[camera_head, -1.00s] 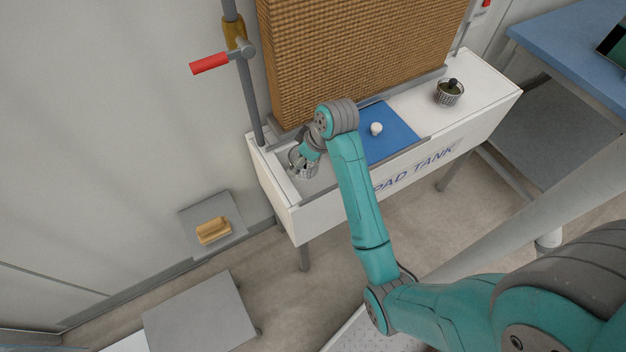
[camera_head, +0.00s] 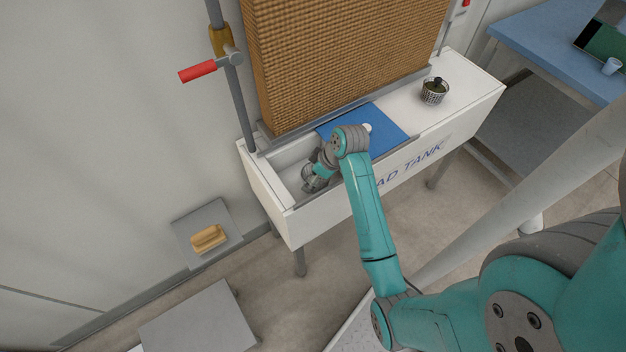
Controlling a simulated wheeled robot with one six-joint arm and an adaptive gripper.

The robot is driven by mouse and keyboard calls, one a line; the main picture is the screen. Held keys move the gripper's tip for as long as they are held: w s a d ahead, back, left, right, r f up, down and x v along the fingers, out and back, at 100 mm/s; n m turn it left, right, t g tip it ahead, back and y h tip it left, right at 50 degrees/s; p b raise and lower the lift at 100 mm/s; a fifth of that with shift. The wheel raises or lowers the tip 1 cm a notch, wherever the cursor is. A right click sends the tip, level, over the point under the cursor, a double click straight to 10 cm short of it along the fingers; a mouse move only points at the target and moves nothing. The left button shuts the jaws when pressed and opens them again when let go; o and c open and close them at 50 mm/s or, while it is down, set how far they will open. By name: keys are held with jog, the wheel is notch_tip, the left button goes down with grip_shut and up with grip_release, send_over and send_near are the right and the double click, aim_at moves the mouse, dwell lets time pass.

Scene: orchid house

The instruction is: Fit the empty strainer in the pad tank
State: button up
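The white pad tank (camera_head: 277,213) stands against the wall, its open bay at the left end. My gripper (camera_head: 313,184) is down at that bay, beside the blue cover. Something grey shows at the fingertips, but it is small and partly hidden; I cannot tell whether it is the empty strainer, or whether the fingers are open or shut. A second strainer (camera_head: 433,97), a mesh cup with dark green contents and a dark knob, stands on the tank's white top at the right. No strainer seat can be made out in the bay.
A blue cover (camera_head: 391,122) with a white knob (camera_head: 367,128) lies behind my wrist. The brown pad (camera_head: 340,60) rises behind the tank. A pipe with a red-handled valve (camera_head: 198,72) stands at left. A brush (camera_head: 208,239) lies on a grey shelf. A blue table (camera_head: 545,50) is at right.

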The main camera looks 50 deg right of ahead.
jog(key=shift+f, duration=1.45)
jog(key=shift+f, duration=0.1)
jog(key=o, duration=0.9)
jog(key=shift+c, duration=0.2)
jog(key=v, duration=1.2)
